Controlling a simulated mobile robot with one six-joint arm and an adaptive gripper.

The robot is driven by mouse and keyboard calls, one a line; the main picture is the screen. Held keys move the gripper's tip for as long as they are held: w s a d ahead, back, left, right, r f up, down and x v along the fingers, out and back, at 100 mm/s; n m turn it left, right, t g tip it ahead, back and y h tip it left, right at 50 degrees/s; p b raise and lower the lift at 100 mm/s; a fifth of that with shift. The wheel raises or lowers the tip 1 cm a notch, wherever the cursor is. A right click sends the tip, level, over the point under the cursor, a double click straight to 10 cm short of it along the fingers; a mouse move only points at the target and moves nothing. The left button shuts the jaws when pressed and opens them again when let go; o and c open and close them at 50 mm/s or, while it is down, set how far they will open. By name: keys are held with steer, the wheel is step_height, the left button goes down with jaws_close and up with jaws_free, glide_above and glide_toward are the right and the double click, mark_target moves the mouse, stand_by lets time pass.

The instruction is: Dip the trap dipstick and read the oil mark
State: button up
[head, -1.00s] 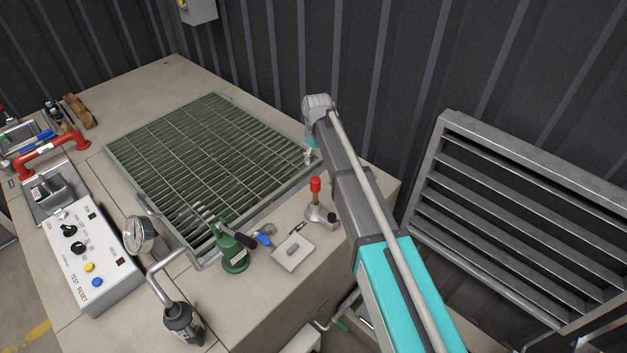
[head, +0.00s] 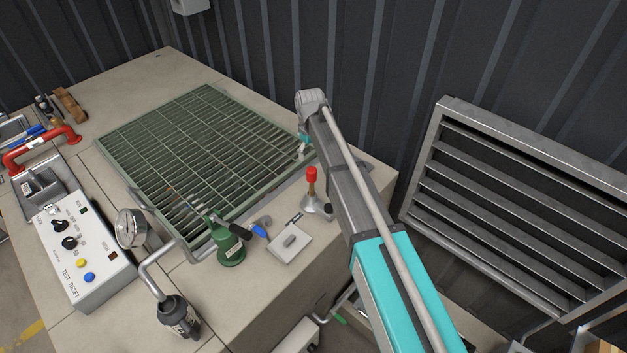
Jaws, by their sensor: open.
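A red-capped upright stem (head: 312,178) stands in a grey conical base on the bench, close left of my arm. I cannot tell for sure whether it is the trap dipstick. A pale square plate with a small grip (head: 290,243) lies in front of it. A green vessel (head: 229,246) stands to its left, with a blue-ended lever (head: 258,231) beside it. My gripper (head: 304,149) is mostly hidden behind my arm, over the right edge of the green grating. Only a small pale part shows; it is open, with nothing seen in it. No oil mark is visible.
The green grating (head: 205,150) fills the middle of the bench (head: 165,70). A gauge (head: 131,227), a control box (head: 82,255) and a red handle (head: 40,148) stand left. A dark ribbed wall is behind; a louvred panel (head: 520,205) stands right.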

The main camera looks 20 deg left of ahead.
mark_target(311, 170)
steer(key=shift+f+b, duration=5.25)
steer(key=shift+f, duration=0.3)
jaws_close()
step_height(311, 170, up, 14)
steer(key=p, duration=1.4)
steer(key=shift+a+r, duration=0.1)
jaws_free()
steer(key=shift+s+r, duration=0.1)
steer(key=shift+r, duration=0.05)
